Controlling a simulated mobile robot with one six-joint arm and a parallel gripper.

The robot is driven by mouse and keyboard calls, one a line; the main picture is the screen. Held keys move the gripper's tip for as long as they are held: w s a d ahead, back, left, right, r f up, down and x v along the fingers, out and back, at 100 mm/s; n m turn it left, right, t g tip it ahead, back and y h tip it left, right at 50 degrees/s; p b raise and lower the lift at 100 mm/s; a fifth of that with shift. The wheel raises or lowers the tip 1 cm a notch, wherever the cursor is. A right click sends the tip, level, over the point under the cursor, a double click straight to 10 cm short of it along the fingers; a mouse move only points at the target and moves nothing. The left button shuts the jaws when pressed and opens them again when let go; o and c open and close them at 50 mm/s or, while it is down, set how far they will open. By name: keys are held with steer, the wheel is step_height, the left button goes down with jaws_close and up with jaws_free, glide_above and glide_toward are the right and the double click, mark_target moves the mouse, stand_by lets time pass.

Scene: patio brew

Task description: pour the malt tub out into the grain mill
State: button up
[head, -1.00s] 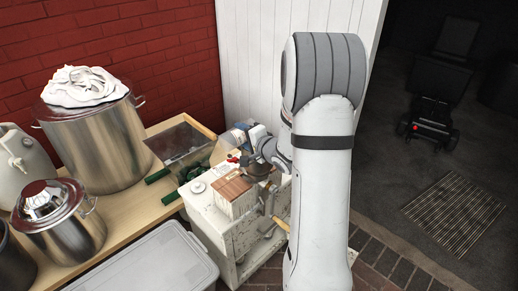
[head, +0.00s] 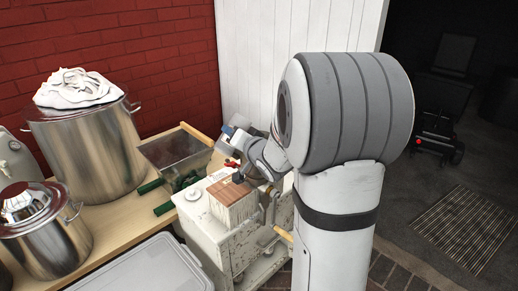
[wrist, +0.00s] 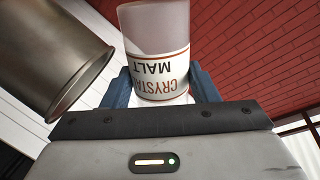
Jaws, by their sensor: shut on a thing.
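The malt tub (wrist: 158,40) is pale, with a white label reading "CRYSTAL MALT" upside down in the wrist view. My gripper (wrist: 160,84) is shut on it, its blue fingers on either side. The tub's end nearest the gripper is hidden. In the head view my gripper (head: 242,132) is above and behind the white cart.
The white cart (head: 212,232) carries a wood-topped block (head: 234,192). A metal hopper-like tray (head: 172,153) stands on the wooden bench (head: 107,212), beside a large steel pot (head: 85,150) and a smaller lidded one (head: 48,235). A grey lidded bin (head: 150,268) is in front.

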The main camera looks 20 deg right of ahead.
mark_target(232, 148)
steer(key=b, duration=0.1)
steer(key=f+n+b, duration=0.1)
steer(key=b, duration=0.1)
steer(key=shift+a+f, duration=0.2)
steer(key=shift+f, duration=0.05)
steer(key=n+b, duration=0.1)
steer(key=b, duration=0.1)
steer(key=a+f+n+b, duration=0.1)
steer(key=b, duration=0.1)
steer(key=n+t+b, duration=0.1)
steer(key=b, duration=0.2)
steer(key=shift+s+a+f+h, duration=0.2)
steer(key=shift+a+f+h, duration=0.05)
steer(key=shift+a+h, duration=0.1)
steer(key=f+n+b, duration=0.1)
steer(key=f+b, duration=0.1)
steer(key=b, duration=0.2)
steer(key=a+f+n+b, duration=0.1)
steer(key=b, duration=0.3)
steer(key=f+n+b, duration=0.1)
steer(key=f+b, duration=0.1)
steer(key=b, duration=0.2)
steer(key=shift+s+a+f+n+t, duration=0.2)
steer(key=shift+a+f+n+t, duration=0.1)
steer(key=shift+a+f+t, duration=0.1)
steer(key=shift+r+b, duration=0.1)
steer(key=shift+b, duration=0.25)
